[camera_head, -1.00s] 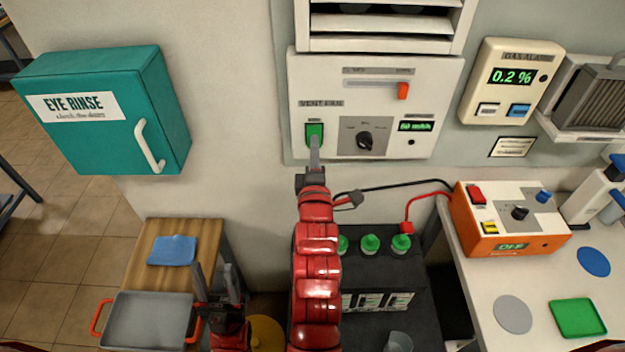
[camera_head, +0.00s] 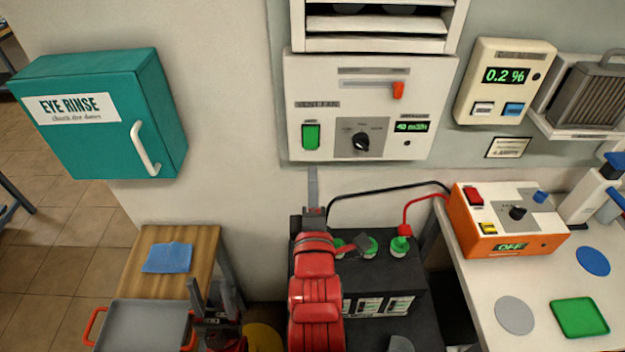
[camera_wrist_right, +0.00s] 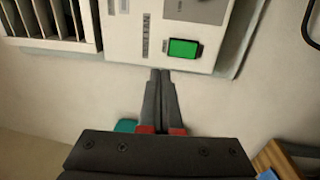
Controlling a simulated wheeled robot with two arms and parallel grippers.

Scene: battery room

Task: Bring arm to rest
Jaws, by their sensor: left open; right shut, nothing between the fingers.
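My right arm, red, rises in the middle of the head view. Its gripper (camera_head: 313,182) is shut and empty, in front of the wall just below the white vent fan panel (camera_head: 430,75). In the right wrist view the closed fingertips (camera_wrist_right: 159,78) point toward the panel's lower edge, apart from the lit green switch (camera_wrist_right: 184,49). The green switch (camera_head: 311,136) is fully visible in the head view. My left gripper (camera_head: 206,296) is open and empty, low at the left, beside the grey tray.
The grey tray (camera_head: 140,320) with orange handles and a wooden table (camera_head: 200,240) stand at lower left. A black battery (camera_head: 405,280) with green caps and cables is beside my right arm. An orange charger (camera_head: 480,242) sits on the right bench. A teal eye rinse box (camera_head: 90,150) hangs left.

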